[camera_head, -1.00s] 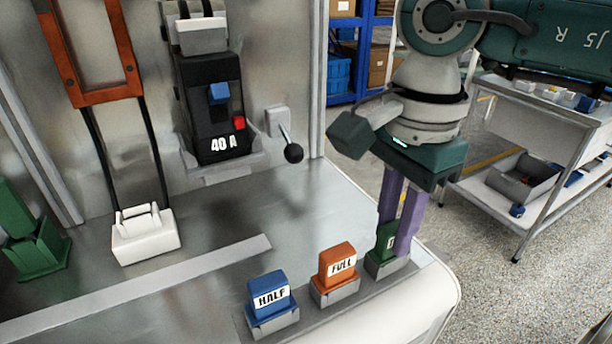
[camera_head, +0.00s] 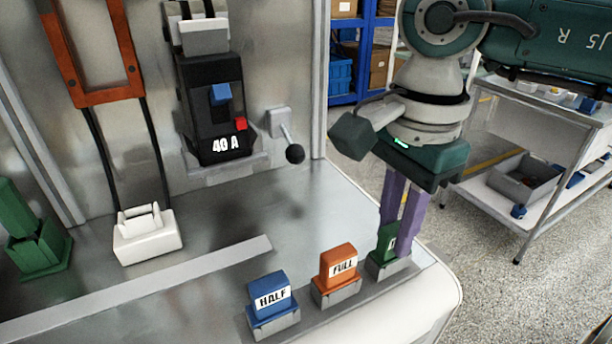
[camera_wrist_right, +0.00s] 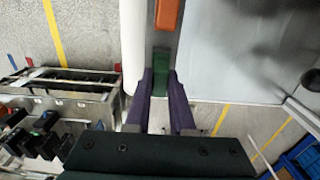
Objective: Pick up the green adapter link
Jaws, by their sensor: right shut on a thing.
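The green adapter link (camera_head: 387,241) stands upright in a grey holder at the right end of the row, near the front right corner of the bench. My right gripper (camera_head: 396,246) comes down on it from above, its purple fingers shut on it and hiding part of its face. In the right wrist view the green link (camera_wrist_right: 163,82) shows between the fingertips of my right gripper (camera_wrist_right: 161,84). The link appears still seated in its holder (camera_head: 390,267). My left gripper is in neither view.
The orange FULL link (camera_head: 338,263) and the blue HALF link (camera_head: 268,292) stand in holders to the left. Behind are a 40 A breaker (camera_head: 212,110), a black-knobbed lever (camera_head: 294,154) and a white block (camera_head: 147,238). A trolley (camera_head: 535,195) stands at right.

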